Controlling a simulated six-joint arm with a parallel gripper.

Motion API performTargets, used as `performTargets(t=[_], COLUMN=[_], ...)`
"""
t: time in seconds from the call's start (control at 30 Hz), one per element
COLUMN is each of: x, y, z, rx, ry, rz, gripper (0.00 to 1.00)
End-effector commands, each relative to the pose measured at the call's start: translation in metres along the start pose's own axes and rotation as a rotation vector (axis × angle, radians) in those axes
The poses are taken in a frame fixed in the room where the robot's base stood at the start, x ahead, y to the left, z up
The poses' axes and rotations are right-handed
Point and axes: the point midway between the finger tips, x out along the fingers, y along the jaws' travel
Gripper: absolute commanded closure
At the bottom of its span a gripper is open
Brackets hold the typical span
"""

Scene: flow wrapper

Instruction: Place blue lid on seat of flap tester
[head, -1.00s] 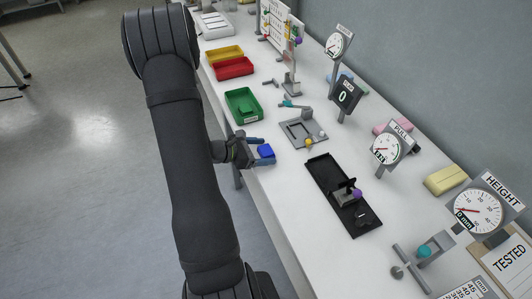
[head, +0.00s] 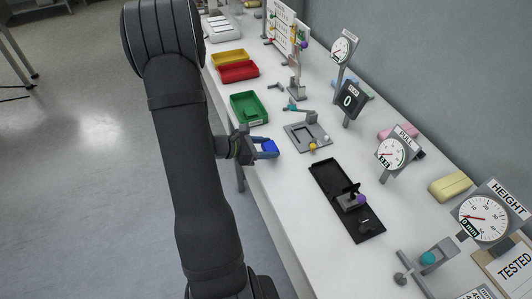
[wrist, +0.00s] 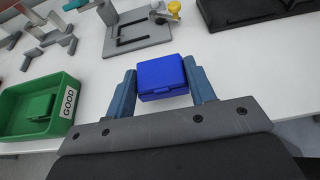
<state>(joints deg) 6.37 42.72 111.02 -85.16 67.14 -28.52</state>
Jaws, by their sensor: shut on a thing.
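The blue lid (head: 270,147) is a small box-shaped piece with a seam, seen larger in the wrist view (wrist: 162,77). My gripper (wrist: 161,88) is shut on it, with one blue-grey finger at each side. In the head view my gripper (head: 266,149) holds it at the bench's near edge, left of a grey plate fixture (head: 300,141) with a teal lever and yellow and white knobs. A black fixture (head: 328,181) with a purple knob lies nearer on the bench. No label shows which fixture is the flap tester, and its seat is not clearly visible.
A green tray (head: 235,109) marked GOOD stands beyond my gripper, with red (head: 239,73) and yellow (head: 230,57) trays farther off. A counter (head: 349,101) and dial gauges (head: 392,153) stand along the back. White bench (head: 285,183) is clear between the grey and black fixtures.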

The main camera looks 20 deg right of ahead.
Motion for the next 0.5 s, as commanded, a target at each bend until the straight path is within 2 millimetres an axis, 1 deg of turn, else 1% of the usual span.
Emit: performTargets(t=[0.03, 0.1, 0.2, 0.4, 0.5], x=[-0.004, 0.003, 0.008, 0.017, 0.02], y=[0.0, -0.018, -0.037, -0.071, -0.083], z=[0.01, 0.022, 0.039, 0.068, 0.078], rx=[0.005, 0.003, 0.005, 0.004, 0.003], ry=[-0.001, 0.0, -0.001, -0.001, 0.0], rz=[0.002, -0.003, -0.003, -0.002, -0.001], gripper=[0.75, 0.75, 0.75, 0.75, 0.75])
